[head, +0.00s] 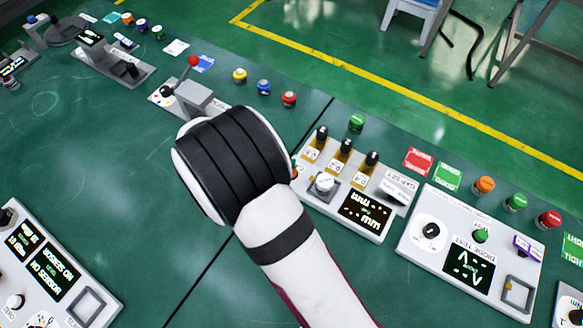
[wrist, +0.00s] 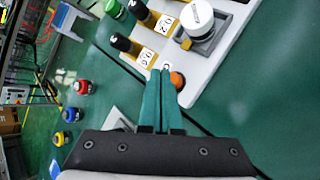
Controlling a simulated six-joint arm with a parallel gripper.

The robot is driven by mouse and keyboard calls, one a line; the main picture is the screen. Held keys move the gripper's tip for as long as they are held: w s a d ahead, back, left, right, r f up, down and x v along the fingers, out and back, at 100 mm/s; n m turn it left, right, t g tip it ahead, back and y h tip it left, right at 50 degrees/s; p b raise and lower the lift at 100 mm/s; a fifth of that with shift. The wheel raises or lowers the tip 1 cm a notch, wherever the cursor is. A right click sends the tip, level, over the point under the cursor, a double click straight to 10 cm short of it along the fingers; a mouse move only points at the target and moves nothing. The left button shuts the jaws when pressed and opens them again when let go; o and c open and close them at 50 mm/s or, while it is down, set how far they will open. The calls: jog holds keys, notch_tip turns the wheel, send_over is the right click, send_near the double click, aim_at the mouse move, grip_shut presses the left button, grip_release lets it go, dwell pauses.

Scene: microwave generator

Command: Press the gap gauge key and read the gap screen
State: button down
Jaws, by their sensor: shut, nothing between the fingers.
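The gap gauge panel (head: 343,222) stands right of my arm in the head view. Its gap screen (head: 366,210) is black with white marks that look like "mm" and small green text; I cannot read a clear value. An orange key (wrist: 177,80) sits at the panel's edge in the wrist view; in the head view only a sliver shows beside my wrist. My gripper (wrist: 160,73) is shut and empty, its teal fingertips right beside the orange key. I cannot tell whether they touch it. In the head view my wrist hides the fingers.
Several black-knobbed plugs on labelled yellow blocks (head: 346,147) and a white-capped post (head: 324,183) stand on the same panel. A diode test panel (head: 455,262) is to the right. Red, blue and yellow buttons (head: 264,86) line the back. A seam crosses the green bench.

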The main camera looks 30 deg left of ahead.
jog(key=shift+f, duration=0.3)
jog(key=shift+f, duration=0.55)
dwell(0.6)
jog(key=shift+r, duration=1)
jog(key=shift+r, duration=2.5)
